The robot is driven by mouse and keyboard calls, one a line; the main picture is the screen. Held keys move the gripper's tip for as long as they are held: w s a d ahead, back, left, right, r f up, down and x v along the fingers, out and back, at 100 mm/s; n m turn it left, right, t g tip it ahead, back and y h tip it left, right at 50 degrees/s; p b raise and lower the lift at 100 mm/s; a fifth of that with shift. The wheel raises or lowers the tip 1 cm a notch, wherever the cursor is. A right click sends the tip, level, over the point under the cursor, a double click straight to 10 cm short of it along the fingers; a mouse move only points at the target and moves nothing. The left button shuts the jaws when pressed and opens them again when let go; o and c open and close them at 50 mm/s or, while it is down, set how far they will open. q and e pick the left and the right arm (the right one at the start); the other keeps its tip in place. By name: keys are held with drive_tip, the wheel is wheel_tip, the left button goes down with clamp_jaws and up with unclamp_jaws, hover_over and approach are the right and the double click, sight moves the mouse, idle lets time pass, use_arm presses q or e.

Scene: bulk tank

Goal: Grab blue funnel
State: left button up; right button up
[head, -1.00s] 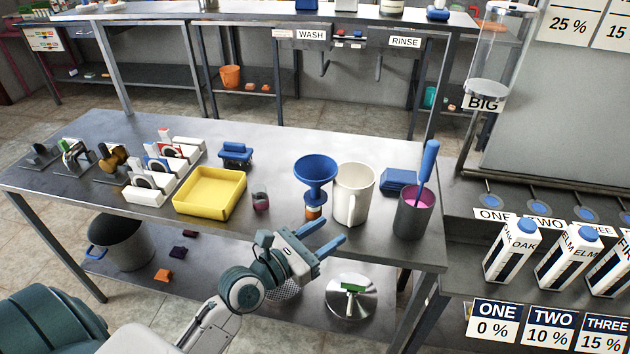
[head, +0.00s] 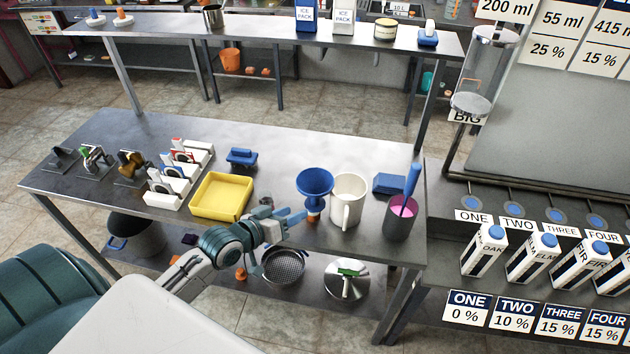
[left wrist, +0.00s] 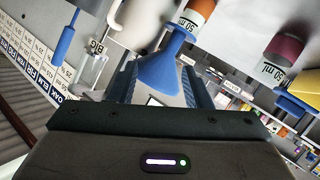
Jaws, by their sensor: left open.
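The blue funnel (head: 314,182) stands mouth up on a small orange-and-white container (head: 312,214) on the steel table (head: 270,150), just left of the white jug (head: 347,200). My left gripper (head: 291,216) is open and close to the funnel, on its left and near side. In the left wrist view the funnel (left wrist: 162,72) appears between the two spread fingers of my gripper (left wrist: 160,82); I cannot tell whether they touch it. My right gripper is not in view.
A yellow tray (head: 221,211) lies left of my gripper. A pink-lined cup (head: 398,222) holding a blue-handled tool and a blue block (head: 389,183) stand right of the jug. Milk cartons (head: 484,250) stand farther right. The table behind the funnel is clear.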

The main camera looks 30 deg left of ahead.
sight(315, 195)
use_arm(q)
drive_tip(key=w+m+p, duration=0.1)
drive_tip(key=w, duration=0.2)
drive_tip(key=w+f+m+p, duration=0.1)
drive_tip(key=w+m+p, duration=0.1)
drive_tip(key=w, duration=0.1)
drive_tip(key=w+f+m+p, duration=0.1)
drive_tip(key=w+m, duration=0.1)
drive_tip(key=w, duration=0.1)
drive_tip(key=shift+w+d+f+y, duration=0.1)
drive_tip(key=shift+w+d+y, duration=0.05)
drive_tip(key=shift+d+y, duration=0.2)
drive_tip(key=shift+w+d+f, duration=0.1)
drive_tip(key=shift+w+f, duration=0.1)
drive_tip(key=shift+w, duration=0.1)
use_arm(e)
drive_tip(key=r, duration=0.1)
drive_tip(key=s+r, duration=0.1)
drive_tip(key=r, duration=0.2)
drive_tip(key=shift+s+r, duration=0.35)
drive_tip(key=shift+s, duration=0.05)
use_arm(q)
drive_tip(key=shift+s, duration=0.1)
drive_tip(key=shift+c, duration=0.4)
drive_tip(key=c, duration=0.8)
